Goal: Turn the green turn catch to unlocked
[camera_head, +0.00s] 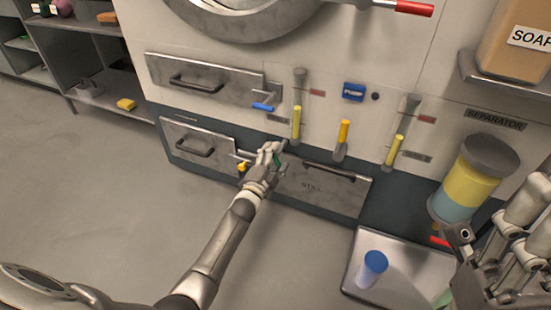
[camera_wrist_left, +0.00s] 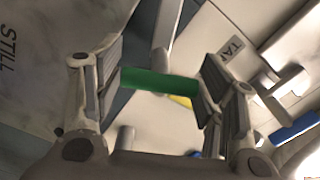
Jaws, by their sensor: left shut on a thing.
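The green turn catch shows in the left wrist view (camera_wrist_left: 160,82) as a green bar lying across the gap between the finger pads. In the head view only a small green part (camera_head: 277,159) shows beside my fingers, at the upper left of the STILL drawer (camera_head: 318,187). My left gripper (camera_head: 270,153) is shut on the green catch, as the left wrist view (camera_wrist_left: 160,88) also shows. The fingers hide much of the catch in the head view. My right gripper (camera_head: 470,240) is at the right edge, partly cut off; its jaw state is unclear.
A blue-handled catch (camera_head: 263,107) and a yellow-handled catch (camera_head: 242,167) are close by. Yellow levers (camera_head: 296,122) stand above. A tray (camera_head: 400,285) with a blue-topped cylinder (camera_head: 372,267) and a separator jar (camera_head: 472,180) are at the right. The left floor is clear.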

